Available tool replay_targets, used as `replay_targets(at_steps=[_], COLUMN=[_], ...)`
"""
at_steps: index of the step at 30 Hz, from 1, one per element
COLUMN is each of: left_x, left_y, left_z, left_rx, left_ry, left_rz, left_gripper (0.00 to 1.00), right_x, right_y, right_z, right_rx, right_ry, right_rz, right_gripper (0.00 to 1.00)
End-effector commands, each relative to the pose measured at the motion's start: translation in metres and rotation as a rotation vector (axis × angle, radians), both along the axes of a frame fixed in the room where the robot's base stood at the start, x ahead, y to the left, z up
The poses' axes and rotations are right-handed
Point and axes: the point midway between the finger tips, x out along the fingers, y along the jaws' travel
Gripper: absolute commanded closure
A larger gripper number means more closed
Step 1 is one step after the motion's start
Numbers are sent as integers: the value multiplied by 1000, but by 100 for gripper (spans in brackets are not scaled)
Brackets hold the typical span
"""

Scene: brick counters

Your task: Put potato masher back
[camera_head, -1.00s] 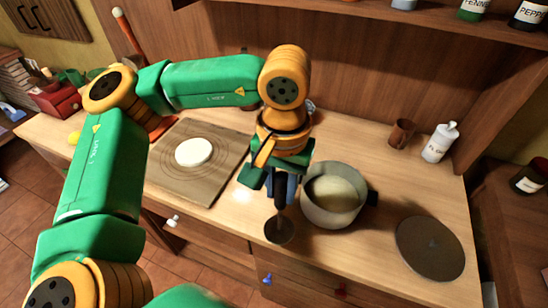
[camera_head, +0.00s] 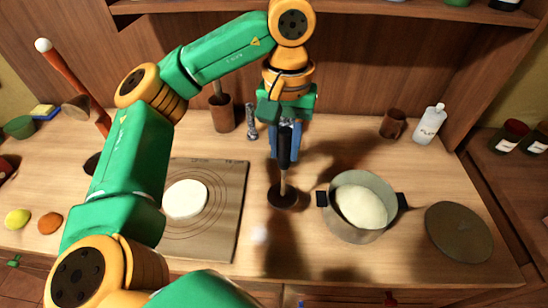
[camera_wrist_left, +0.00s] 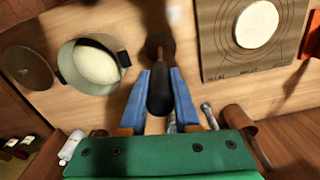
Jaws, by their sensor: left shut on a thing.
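The potato masher (camera_head: 284,170) is upright, with a dark handle, a thin shaft and a dark round head. My left gripper (camera_head: 286,145) is shut on its handle. The masher's head is over the counter between the board and the pot; I cannot tell whether it touches the counter. In the left wrist view the blue fingers hold the black handle of the masher (camera_wrist_left: 160,92), with its head beyond. A brown utensil holder (camera_head: 222,113) with a utensil in it stands at the back, left of the gripper. My right gripper is not in view.
A pot (camera_head: 335,228) with pale contents stands right of the masher, and a round lid (camera_head: 459,232) lies farther right. A board (camera_head: 225,225) with white dough (camera_head: 185,199) is at the left. A metal shaker (camera_head: 251,122), brown cup (camera_head: 393,123) and white bottle (camera_head: 429,123) stand at the back.

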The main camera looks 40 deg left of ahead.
Motion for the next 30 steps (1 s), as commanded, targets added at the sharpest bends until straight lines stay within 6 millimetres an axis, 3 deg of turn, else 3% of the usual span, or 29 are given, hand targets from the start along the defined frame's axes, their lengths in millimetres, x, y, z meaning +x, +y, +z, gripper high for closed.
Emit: replay_targets(at_steps=[1,3,9,13,24,25,28,30], left_x=[3,9,19,19,19,19,19,19], left_y=[9,19,39,38,37,37,37,37], left_z=[-19,-34,-56,-79,-88,-88,-87,-87], left_rx=[-2,-2,0,2,0,0,0,0], left_ry=[9,8,5,4,0,0,0,0], left_rz=[3,1,-1,-3,-3,-3,-3,-3], left_gripper=[100,100,100,100,100,67,40,39], right_x=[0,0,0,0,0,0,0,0], right_y=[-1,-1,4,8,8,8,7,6], right_z=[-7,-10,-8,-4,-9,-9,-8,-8], right_rx=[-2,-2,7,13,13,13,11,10], right_ry=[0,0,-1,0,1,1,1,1], right_rz=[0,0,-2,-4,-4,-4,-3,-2], right_gripper=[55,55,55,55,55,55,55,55])
